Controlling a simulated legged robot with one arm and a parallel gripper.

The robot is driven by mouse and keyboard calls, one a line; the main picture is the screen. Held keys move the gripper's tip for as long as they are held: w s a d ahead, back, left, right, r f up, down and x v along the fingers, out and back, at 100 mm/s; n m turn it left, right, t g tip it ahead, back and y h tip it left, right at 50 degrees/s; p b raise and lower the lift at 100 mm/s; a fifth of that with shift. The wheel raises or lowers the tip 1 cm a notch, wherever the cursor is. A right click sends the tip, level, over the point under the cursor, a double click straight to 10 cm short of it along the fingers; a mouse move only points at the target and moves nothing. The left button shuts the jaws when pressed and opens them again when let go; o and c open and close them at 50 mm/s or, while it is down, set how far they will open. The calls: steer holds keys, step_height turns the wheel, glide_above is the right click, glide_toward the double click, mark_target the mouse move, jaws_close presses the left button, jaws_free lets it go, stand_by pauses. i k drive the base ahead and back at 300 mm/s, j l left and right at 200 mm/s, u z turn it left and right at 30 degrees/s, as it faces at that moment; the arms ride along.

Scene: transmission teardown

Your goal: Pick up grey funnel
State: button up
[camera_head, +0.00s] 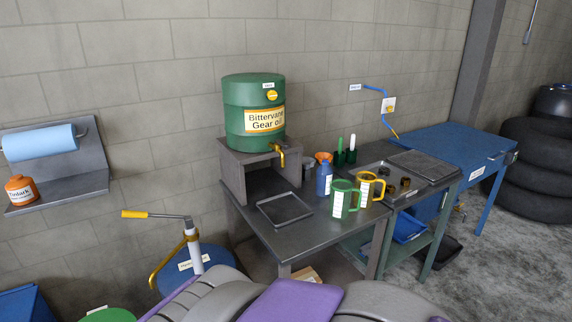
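I cannot clearly make out a grey funnel. My gripper is not in view. Only grey and purple parts of my own body show along the bottom edge.
A green gear oil drum (247,112) sits on a raised stand (233,172) at the table's back left. An empty square tray (285,209) lies in front. Green (345,199) and yellow (368,189) jugs stand to the right. A blue workbench (455,149) is farther right.

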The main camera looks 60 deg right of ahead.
mark_target(307, 162)
steer(key=z, duration=1.95)
